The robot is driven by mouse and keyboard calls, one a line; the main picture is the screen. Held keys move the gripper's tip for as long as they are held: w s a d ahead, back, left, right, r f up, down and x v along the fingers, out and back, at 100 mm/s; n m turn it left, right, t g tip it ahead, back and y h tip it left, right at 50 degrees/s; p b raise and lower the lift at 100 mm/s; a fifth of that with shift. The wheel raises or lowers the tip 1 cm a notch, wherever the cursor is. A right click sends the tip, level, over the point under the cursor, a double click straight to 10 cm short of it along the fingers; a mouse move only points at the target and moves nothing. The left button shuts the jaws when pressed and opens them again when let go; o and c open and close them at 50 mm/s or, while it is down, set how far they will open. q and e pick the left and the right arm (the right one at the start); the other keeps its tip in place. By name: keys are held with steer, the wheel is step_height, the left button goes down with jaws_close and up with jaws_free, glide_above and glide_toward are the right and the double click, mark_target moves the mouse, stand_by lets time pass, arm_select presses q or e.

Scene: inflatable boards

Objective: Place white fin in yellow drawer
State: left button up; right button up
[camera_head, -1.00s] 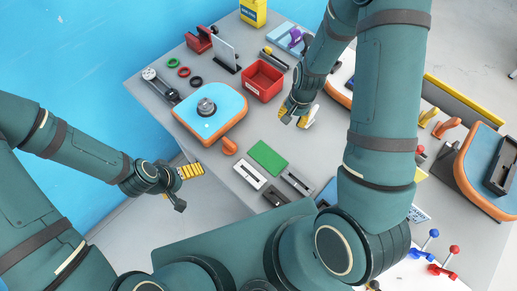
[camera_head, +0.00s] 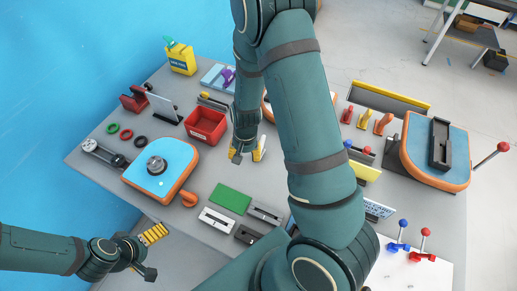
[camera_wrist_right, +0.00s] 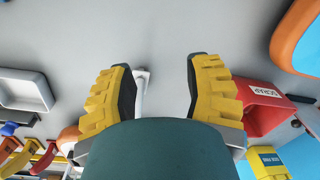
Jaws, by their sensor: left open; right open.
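My right gripper (camera_head: 247,152) is open low over the middle of the table, to the right of the red bin. In the right wrist view its yellow-padded fingers (camera_wrist_right: 160,66) stand wide apart. A thin white piece (camera_wrist_right: 141,88), probably the white fin, shows between them, nearer the left finger and apart from the right one. In the head view the fin is mostly hidden by the gripper. My left gripper (camera_head: 151,254) is open and empty off the table's front left edge. I cannot surely identify the yellow drawer; a yellow panel (camera_head: 367,171) shows right of my right arm.
The red bin (camera_head: 206,125), a blue-orange board (camera_head: 177,163) and a green pad (camera_head: 230,198) surround open grey tabletop. A yellow-topped long rack (camera_head: 391,96) and another board (camera_head: 458,165) stand right. My right arm covers the table's centre.

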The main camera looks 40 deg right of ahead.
mark_target(261, 143)
steer(key=w+d+r+m, duration=0.3)
steer(key=d+r+m, duration=0.1)
steer(key=d+r, duration=0.4)
step_height(261, 143, down, 8)
steer(key=shift+w+b, duration=0.1)
steer(key=shift+b, duration=0.45)
steer(key=f, duration=0.4)
steer(key=shift+d, duration=0.35)
steer(key=shift+f, duration=0.6)
steer(key=shift+c, duration=0.4)
jaws_close()
